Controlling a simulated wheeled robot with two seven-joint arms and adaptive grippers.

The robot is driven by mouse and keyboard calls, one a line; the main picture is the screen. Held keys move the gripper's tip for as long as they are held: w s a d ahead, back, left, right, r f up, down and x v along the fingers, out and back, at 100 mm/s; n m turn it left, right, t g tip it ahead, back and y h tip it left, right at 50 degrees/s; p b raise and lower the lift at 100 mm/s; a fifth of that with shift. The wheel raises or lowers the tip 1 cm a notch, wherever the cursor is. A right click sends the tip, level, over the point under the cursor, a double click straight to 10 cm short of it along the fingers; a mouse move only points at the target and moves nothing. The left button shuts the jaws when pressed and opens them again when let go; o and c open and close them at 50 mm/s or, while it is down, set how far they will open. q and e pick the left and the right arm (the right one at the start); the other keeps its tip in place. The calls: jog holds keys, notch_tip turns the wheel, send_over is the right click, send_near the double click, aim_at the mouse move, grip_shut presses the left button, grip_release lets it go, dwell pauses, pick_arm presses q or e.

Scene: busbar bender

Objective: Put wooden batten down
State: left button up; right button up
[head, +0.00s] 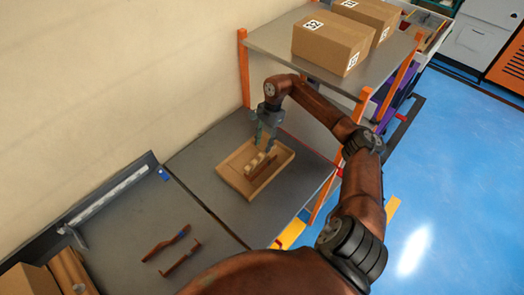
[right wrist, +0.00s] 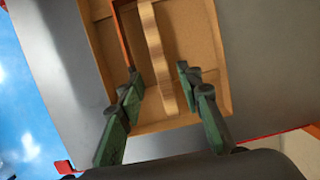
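The wooden batten (right wrist: 155,45) is a narrow light strip with a wavy edge. It lies in a shallow wooden tray (head: 283,155), and it also shows as a pale notched piece in the head view (head: 257,161). My right gripper (right wrist: 159,76) is above the tray with its green and dark fingers spread. The batten lies between the fingers in the right wrist view, with a gap on each side, and the gripper looks empty. The fingertips show less clearly in the head view (head: 262,143). My left gripper is not in view.
A reddish-brown strip (right wrist: 122,40) lies in the tray beside the batten. The tray is on a grey table (head: 205,160) by the wall. A shelf (head: 277,40) with cardboard boxes (head: 330,43) stands behind. Two brown tools (head: 168,243) lie on the nearer table.

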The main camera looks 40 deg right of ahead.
jog(key=v, duration=0.6)
